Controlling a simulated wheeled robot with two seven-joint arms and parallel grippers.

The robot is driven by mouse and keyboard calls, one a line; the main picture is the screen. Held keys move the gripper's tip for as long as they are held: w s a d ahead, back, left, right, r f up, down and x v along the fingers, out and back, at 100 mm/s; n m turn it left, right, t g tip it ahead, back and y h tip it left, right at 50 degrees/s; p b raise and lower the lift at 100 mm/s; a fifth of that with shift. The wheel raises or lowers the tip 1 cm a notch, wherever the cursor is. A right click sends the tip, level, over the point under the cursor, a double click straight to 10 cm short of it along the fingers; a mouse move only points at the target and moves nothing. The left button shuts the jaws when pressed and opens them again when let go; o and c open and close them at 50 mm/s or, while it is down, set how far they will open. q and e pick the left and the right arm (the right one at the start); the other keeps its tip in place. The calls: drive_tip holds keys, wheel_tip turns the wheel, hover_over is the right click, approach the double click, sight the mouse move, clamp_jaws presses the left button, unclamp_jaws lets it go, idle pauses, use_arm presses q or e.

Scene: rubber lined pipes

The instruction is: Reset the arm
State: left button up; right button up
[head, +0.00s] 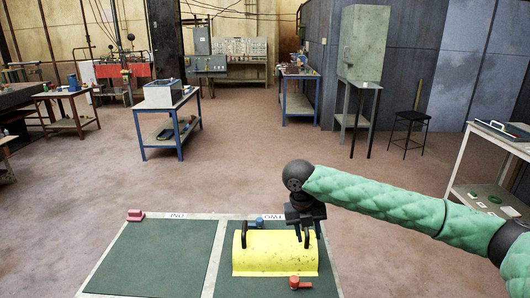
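My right arm, in a green padded sleeve, reaches in from the right in the head view. Its dark gripper (305,224) points down at the right end of a yellow curved piece (275,262) with two black handles. The gripper is at or just above the right handle (306,238); I cannot tell whether it touches it or how far its fingers are apart. The left handle (244,233) is free. The yellow piece lies on the right green panel (232,285) of the table. My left gripper is not in view.
The left green panel (155,260) is bare. A pink object (135,215) sits at its far left corner. A blue fitting (259,222) lies behind the yellow piece, a red one (298,283) in front. A white shelf table (490,165) stands at right. Open floor lies beyond.

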drive_tip(key=s+a+f+m+t+y, duration=0.1)
drive_tip(key=s+a+f+m+y, duration=0.5)
drive_tip(key=s+a+f+m, duration=0.9)
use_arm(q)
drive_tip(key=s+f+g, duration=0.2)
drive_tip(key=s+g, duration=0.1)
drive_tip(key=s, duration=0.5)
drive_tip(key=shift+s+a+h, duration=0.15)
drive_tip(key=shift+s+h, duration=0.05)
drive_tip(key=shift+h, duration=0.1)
use_arm(e)
drive_tip(key=s+d+f+m+h, duration=0.1)
drive_tip(key=s+d+f+m, duration=0.3)
drive_tip(key=s+d+m, duration=0.2)
drive_tip(key=s+d+f+m, duration=0.4)
drive_tip(key=s+d+m, duration=0.2)
drive_tip(key=s, duration=0.5)
drive_tip(key=s+d+f+m+h, duration=0.1)
drive_tip(key=s+d+f+m, duration=0.3)
drive_tip(key=s, duration=0.5)
drive_tip(key=d+m, duration=0.2)
drive_tip(key=m, duration=0.1)
drive_tip(key=shift+s+d+f+t+h, duration=0.15)
drive_tip(key=shift+d+f+t+h, duration=0.15)
drive_tip(key=shift+d, duration=0.05)
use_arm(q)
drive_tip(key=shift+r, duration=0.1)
